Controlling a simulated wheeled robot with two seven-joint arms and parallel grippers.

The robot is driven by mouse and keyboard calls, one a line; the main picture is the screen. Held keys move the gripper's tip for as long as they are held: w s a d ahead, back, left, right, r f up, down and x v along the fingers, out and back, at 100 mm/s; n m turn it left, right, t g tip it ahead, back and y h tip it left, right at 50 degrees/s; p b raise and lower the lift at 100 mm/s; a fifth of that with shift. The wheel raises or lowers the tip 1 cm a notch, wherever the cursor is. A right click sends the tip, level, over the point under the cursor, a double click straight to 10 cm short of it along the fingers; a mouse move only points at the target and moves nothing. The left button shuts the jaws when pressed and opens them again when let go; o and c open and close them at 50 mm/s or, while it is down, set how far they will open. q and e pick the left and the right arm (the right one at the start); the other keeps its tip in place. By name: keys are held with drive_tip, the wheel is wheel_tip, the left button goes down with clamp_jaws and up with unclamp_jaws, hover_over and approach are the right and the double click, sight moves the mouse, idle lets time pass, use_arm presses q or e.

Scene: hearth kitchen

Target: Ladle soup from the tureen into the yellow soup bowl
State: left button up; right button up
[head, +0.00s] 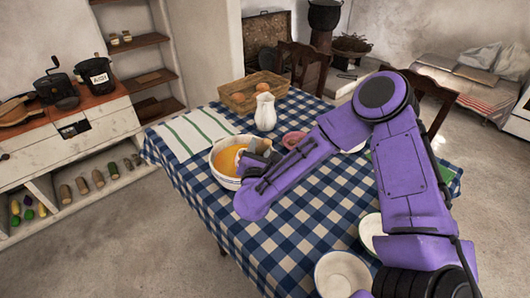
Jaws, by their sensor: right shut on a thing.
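The tureen (226,181) is a white bowl of orange soup (227,160) near the left edge of the checked table. My right gripper (248,158) is over the right side of the tureen. It is shut on what appears to be the ladle, which is mostly hidden by the gripper and the arm. A pale cream bowl (340,272) stands at the table's near edge, partly covered by my right arm. No bowl shows as clearly yellow, so I cannot tell which is the yellow soup bowl. My left gripper is not in view.
A white jug (265,112), a basket (240,97) and a green-striped cloth (196,132) lie beyond the tureen. The cloth-covered table's near left part (270,235) is clear.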

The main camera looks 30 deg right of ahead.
drive_tip(key=w+a+r+n+p, duration=0.2)
drive_tip(key=r+p, duration=0.1)
drive_tip(key=r, duration=0.3)
drive_tip(key=w+a+r+n+p, duration=0.1)
drive_tip(key=a+r+n+p, duration=0.1)
drive_tip(key=r, duration=0.4)
drive_tip(key=shift+w+a+n+p, duration=0.4)
drive_tip(key=shift+a, duration=0.1)
drive_tip(key=shift+d, duration=0.1)
idle(0.4)
